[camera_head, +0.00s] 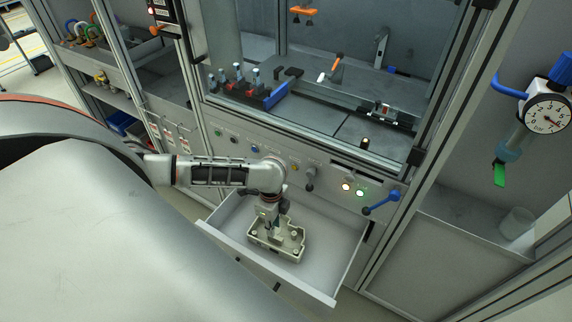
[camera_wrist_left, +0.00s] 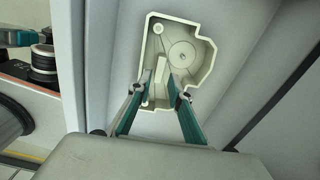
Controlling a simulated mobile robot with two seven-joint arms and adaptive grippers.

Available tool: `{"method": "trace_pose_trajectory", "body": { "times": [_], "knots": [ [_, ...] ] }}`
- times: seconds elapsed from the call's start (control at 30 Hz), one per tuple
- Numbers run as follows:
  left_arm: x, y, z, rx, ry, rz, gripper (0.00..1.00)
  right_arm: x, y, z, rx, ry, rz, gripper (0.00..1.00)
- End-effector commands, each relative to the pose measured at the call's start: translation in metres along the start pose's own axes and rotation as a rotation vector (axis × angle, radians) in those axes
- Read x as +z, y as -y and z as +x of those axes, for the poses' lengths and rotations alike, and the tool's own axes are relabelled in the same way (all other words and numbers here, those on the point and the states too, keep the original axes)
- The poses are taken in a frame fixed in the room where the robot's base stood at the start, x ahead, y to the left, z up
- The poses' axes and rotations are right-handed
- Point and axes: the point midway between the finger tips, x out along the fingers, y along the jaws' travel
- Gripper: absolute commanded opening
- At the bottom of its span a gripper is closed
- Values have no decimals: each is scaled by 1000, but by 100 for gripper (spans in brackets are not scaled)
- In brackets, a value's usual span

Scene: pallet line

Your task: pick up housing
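The housing (camera_head: 291,244) is a cream, open-topped casting with inner ribs and a round boss. It lies in the pulled-out grey drawer (camera_head: 335,262). My left gripper (camera_head: 271,232) points down over the housing's left part. In the left wrist view the housing (camera_wrist_left: 195,74) is just beyond the two green-grey fingers (camera_wrist_left: 160,80). The fingertips are apart, on either side of a raised rib inside it; a gap shows between them. Whether they touch the rib I cannot tell. My right gripper is not in view.
The drawer walls surround the housing, with free floor to its right. Above is the cabinet front with buttons, lit lamps and a blue-handled lever (camera_head: 382,202). A glass-fronted work bay is higher up. A pressure gauge (camera_head: 547,115) hangs at the right.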

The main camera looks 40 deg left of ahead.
Motion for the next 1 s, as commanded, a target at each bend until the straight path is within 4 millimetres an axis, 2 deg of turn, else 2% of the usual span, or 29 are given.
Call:
{"method": "trace_pose_trajectory", "body": {
  "times": [0.53, 0.67, 0.87, 0.97, 1.0],
  "knots": [
    [-3, 2, 67, 2, -1, -1, 19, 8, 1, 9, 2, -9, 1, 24],
    [-3, 2, 74, 2, -1, 0, 19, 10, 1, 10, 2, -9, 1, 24],
    [-3, 2, 74, 1, -2, 0, 19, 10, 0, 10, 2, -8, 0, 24],
    [-3, 2, 74, 1, -1, 0, 0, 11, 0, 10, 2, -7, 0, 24],
    [-3, 2, 74, 1, -1, 0, 0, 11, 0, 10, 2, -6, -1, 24]
  ]
}}
